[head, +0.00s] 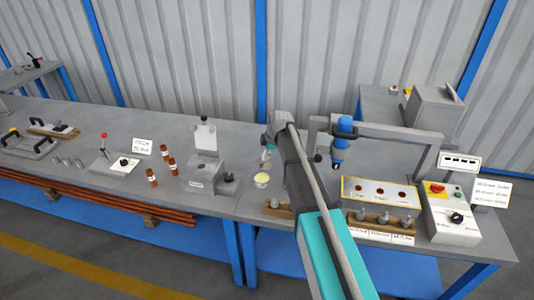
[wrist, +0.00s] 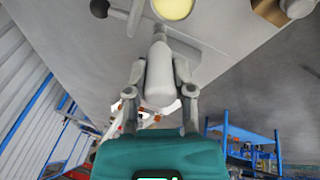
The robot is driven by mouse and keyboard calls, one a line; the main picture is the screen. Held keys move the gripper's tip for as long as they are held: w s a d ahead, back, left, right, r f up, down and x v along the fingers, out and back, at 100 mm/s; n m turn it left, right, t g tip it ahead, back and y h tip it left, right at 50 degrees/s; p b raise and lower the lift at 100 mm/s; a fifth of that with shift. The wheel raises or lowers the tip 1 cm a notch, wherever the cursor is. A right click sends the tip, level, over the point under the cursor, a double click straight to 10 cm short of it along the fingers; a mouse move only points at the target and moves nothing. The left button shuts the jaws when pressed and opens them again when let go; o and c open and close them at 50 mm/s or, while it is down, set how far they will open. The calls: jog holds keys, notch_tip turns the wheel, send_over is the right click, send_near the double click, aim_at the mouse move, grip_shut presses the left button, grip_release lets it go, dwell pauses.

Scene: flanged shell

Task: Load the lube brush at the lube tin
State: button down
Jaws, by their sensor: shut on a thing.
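The lube tin (head: 261,181) is a small round tin with a pale yellow top, standing on the bench left of my arm. It also shows at the top edge of the wrist view (wrist: 172,8). My gripper (wrist: 162,90) is shut on a pale grey, bottle-shaped handle, which I take to be the lube brush (wrist: 160,72). Its narrow end points toward the tin in the wrist view. Any bristles are not clear. In the head view my gripper (head: 268,153) is small and partly hidden by my arm, above and behind the tin.
A wooden block (head: 278,210) lies in front. Right of my arm are a blue tool (head: 341,145) on a frame, an indicator panel (head: 380,193) and a control box (head: 452,220).

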jog(key=shift+f+b, duration=2.45)
jog(key=shift+f, duration=0.25)
jog(key=shift+f+b, duration=0.6)
jog(key=shift+b, duration=0.05)
dwell(1.1)
jog(key=shift+r, duration=0.15)
jog(key=shift+r+p, duration=3.35)
jog(key=shift+p, duration=0.2)
